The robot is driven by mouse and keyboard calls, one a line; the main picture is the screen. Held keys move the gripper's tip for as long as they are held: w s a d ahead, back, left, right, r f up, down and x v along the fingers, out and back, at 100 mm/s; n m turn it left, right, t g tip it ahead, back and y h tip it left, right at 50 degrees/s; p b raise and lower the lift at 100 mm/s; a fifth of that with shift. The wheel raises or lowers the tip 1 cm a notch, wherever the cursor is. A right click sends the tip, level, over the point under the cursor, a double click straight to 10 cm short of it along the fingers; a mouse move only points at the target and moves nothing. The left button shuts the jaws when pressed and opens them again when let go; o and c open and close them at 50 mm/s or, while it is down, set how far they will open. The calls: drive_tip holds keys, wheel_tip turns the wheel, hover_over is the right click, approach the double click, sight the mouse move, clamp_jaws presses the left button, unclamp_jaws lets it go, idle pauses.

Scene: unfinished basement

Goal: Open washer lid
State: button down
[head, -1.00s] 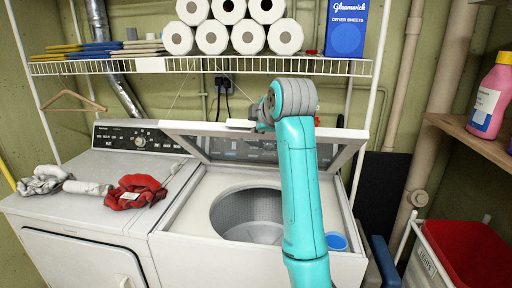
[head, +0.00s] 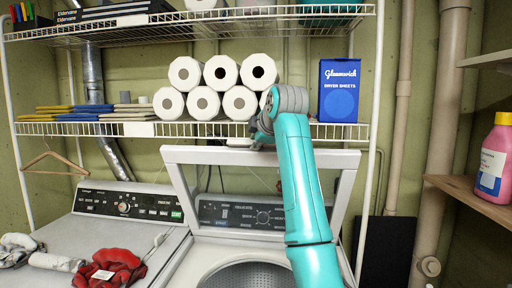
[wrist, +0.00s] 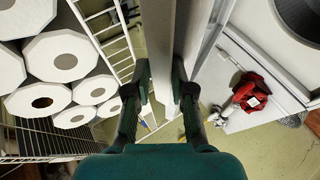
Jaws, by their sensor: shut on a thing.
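The washer lid (head: 182,155) is a white frame with a clear window, and it stands raised, close to upright, over the washer. Its edge (wrist: 163,75) runs between the fingers in the wrist view. My gripper (wrist: 160,95) is shut on that edge, one finger on each side. In the head view my gripper (head: 258,138) is at the lid's top edge, partly hidden by my teal arm. The washer's open drum (head: 250,275) shows below, cut by the picture's bottom. Its control panel (head: 240,215) shows through the lid window.
A wire shelf (head: 180,129) with paper rolls (head: 220,72) and a blue dryer sheets box (head: 339,90) is close behind and above the lid. A dryer (head: 110,225) with red cloth (head: 110,268) stands at left. A pink bottle (head: 493,160) sits on a shelf at right.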

idle(0.3)
drive_tip(key=c, duration=1)
unclamp_jaws()
drive_tip(key=shift+c, duration=0.2)
drive_tip(key=v, duration=1.2)
